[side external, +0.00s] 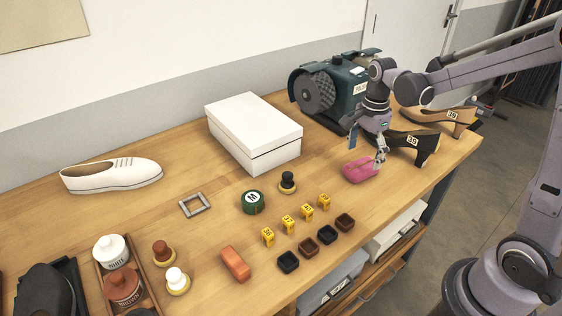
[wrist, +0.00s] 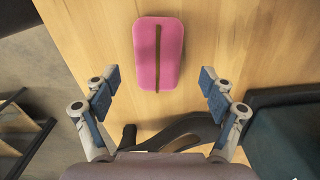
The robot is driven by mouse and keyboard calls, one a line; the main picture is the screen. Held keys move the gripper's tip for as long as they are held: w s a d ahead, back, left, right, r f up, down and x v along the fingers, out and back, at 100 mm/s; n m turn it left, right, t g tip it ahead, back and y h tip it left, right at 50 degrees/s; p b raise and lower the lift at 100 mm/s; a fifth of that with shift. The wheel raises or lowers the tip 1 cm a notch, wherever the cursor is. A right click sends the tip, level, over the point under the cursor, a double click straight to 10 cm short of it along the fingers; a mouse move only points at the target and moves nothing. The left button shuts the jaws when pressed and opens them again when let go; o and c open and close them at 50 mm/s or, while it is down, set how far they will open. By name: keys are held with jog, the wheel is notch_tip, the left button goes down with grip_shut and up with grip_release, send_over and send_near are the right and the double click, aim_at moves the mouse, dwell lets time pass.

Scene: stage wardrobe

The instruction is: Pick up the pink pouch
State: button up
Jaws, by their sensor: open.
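The pink pouch (side external: 360,170) lies flat on the wooden table, right of the white box in the side view. In the wrist view the pouch (wrist: 170,55) shows a dark zip line along its length, set ahead of the fingers. My gripper (side external: 367,152) is above and beside the pouch in the side view, pointing down. In the wrist view my gripper (wrist: 158,88) is open with nothing between its fingers; the pouch's near end lies close to the line between the fingertips. I cannot tell the exact height of the fingers above the table.
A black shoe (side external: 412,143) stands right beside my gripper, with a tan shoe (side external: 440,117) behind it. The dark green machine (side external: 345,85) is behind my gripper. A white box (side external: 253,130) lies left. Several small yellow blocks and dark cups are in front. The table's edge is near.

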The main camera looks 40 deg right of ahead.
aim_at(362, 164)
jog(key=shift+s+f, duration=0.15)
jog(key=shift+f, duration=1.9)
jog(key=c, duration=1.3)
